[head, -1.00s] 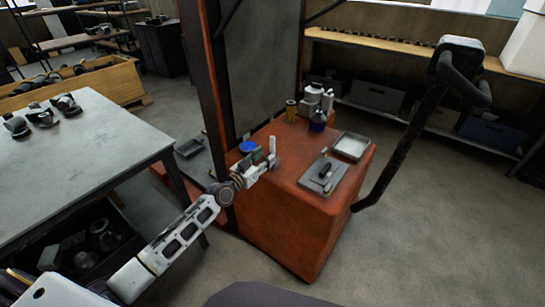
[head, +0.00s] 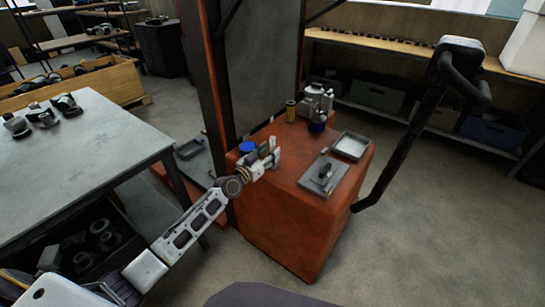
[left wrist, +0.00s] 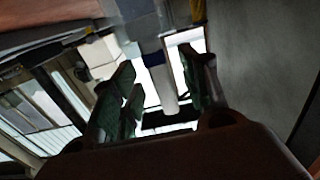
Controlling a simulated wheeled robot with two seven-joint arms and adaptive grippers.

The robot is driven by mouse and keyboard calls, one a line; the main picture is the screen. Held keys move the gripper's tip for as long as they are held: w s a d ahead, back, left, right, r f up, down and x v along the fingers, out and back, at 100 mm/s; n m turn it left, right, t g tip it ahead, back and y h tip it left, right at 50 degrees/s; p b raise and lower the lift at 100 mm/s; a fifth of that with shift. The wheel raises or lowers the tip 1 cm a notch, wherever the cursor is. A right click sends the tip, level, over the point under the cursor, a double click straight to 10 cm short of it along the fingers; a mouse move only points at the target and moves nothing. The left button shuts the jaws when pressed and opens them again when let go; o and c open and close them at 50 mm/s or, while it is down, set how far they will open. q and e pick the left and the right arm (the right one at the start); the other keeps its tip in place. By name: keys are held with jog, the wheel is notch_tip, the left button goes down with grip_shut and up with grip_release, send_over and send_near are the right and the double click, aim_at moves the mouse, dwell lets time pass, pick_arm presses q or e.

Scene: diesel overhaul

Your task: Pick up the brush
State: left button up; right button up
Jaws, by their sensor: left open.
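My left gripper (head: 269,157) is open at the near left corner of the orange cabinet top. A slim pale upright piece (head: 272,144) shows at its fingers; I cannot tell surely whether it is the brush. In the left wrist view a pale rod (left wrist: 165,88) lies in the gap between the green-padded fingers of the gripper (left wrist: 158,85), and the fingers do not visibly close on it. No bristles can be made out. My right gripper is not in view.
The orange cabinet (head: 285,225) carries a blue-topped can (head: 247,147), a brass-coloured cylinder (head: 291,111), a grey metal assembly (head: 316,100), a flat plate with a dark part (head: 313,180) and a shallow tray (head: 351,146). A grey table (head: 95,160) stands left. A dark post rises behind the gripper.

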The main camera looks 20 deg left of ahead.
pick_arm(q)
jog(key=shift+x, duration=1.2)
grip_shut()
